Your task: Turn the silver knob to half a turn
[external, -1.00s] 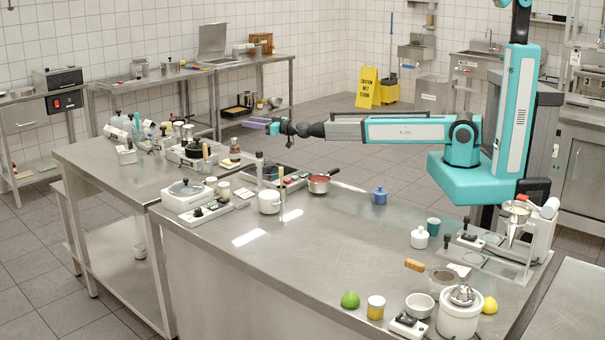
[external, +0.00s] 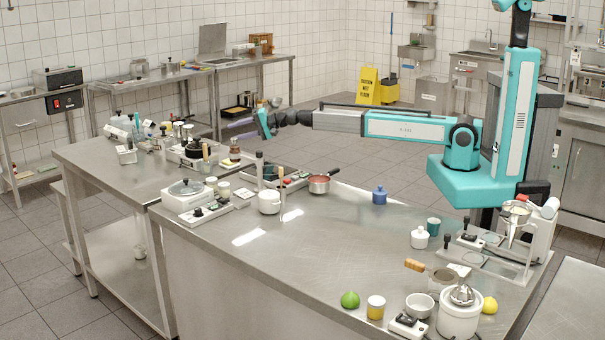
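I cannot pick out a silver knob for certain; at this size the small controls are too small to tell apart. One control panel with dark and light knobs (external: 207,213) lies at the front left of the steel counter. Another panel with a red part (external: 291,181) lies near the counter's back edge, beside the red-brown pan. My gripper (external: 241,130) is in the air beyond the counter's far edge, above the back left area, pointing left. Its two fingers appear apart with nothing between them. It touches nothing that I can see.
A white pot (external: 269,202), a red-brown pan (external: 319,184) and a tall dark-topped bottle (external: 259,165) stand below the arm. A lidded cooker (external: 186,194) stands left. A blue jar (external: 379,196) is further right. The counter's middle (external: 335,240) is clear.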

